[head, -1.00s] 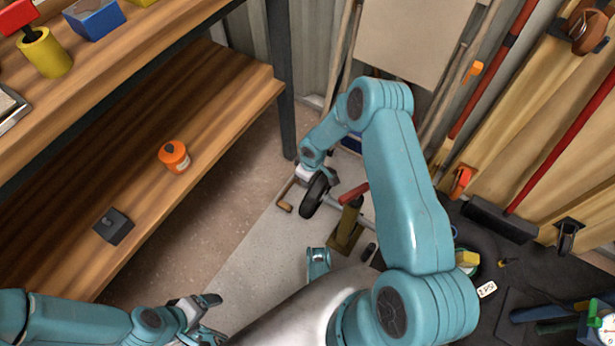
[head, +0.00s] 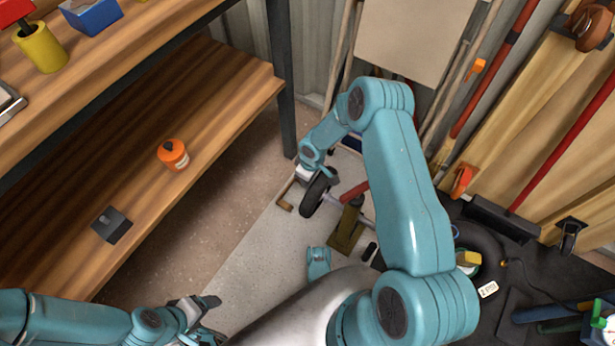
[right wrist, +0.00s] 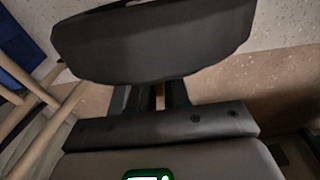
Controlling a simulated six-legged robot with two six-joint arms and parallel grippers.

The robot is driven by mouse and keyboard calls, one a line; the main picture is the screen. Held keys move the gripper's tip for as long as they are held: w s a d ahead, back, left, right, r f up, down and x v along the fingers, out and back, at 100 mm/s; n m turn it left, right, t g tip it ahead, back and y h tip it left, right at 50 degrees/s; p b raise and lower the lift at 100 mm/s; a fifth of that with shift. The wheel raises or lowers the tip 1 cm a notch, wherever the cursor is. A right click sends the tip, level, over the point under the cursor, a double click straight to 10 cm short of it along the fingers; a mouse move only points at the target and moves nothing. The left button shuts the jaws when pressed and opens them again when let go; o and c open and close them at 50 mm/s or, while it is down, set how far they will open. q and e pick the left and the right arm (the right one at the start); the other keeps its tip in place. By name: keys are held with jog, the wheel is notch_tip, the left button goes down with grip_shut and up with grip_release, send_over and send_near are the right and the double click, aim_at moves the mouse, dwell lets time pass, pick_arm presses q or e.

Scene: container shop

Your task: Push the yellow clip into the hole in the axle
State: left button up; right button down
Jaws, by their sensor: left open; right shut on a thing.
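The black wheel (head: 315,195) stands at the left end of the grey axle (head: 362,218), which rests near an olive stand. My right gripper (head: 306,176) is just above and left of the wheel, beside its outer face. In the right wrist view the dark tyre (right wrist: 155,40) fills the top, close to the fingers (right wrist: 150,97). The right gripper is shut on a narrow tan-yellow strip (right wrist: 160,97), seemingly the yellow clip, mostly hidden. The axle's hole cannot be seen. My left gripper (head: 205,318) is open and empty at the bottom left.
The olive stand (head: 346,230) with a red handle (head: 354,191) is right of the wheel. A small brown piece (head: 284,206) shows left of the wheel. A wooden shelf (head: 190,115) bounds the left, with an orange pot (head: 173,154). Tools lean along the wall.

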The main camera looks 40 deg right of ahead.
pick_arm(q)
jog(key=shift+s+f, duration=0.25)
jog(key=shift+s, duration=0.05)
pick_arm(e)
jog(key=shift+f, duration=0.15)
jog(key=c, duration=1)
grip_release()
